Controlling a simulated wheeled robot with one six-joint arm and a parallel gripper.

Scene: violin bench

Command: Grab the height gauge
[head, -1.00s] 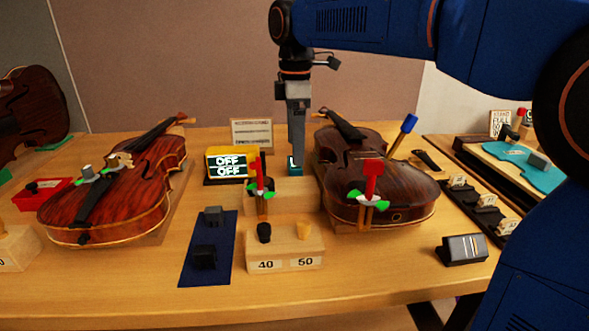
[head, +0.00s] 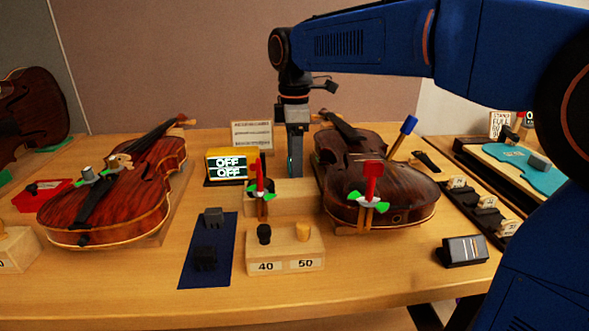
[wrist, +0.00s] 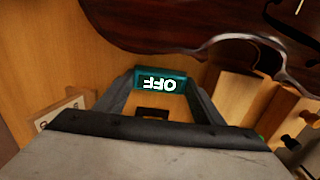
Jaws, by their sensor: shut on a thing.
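The height gauge is a small teal box with a lit display reading OFF (wrist: 160,80). In the wrist view it sits between the fingertips of my gripper (wrist: 161,88), with a finger against each end. In the head view my gripper (head: 296,168) points down behind the wooden block, left of the right violin's neck. There only a thin teal edge of the gauge (head: 290,166) shows, and the fingers hide the rest. My gripper is shut on the gauge. I cannot tell whether the gauge still rests on a surface.
The right violin (head: 375,185) lies close to the right of my gripper. A wooden block (head: 290,197) and a red-topped tool with green grips (head: 259,192) stand in front. Bare bench shows at the front left.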

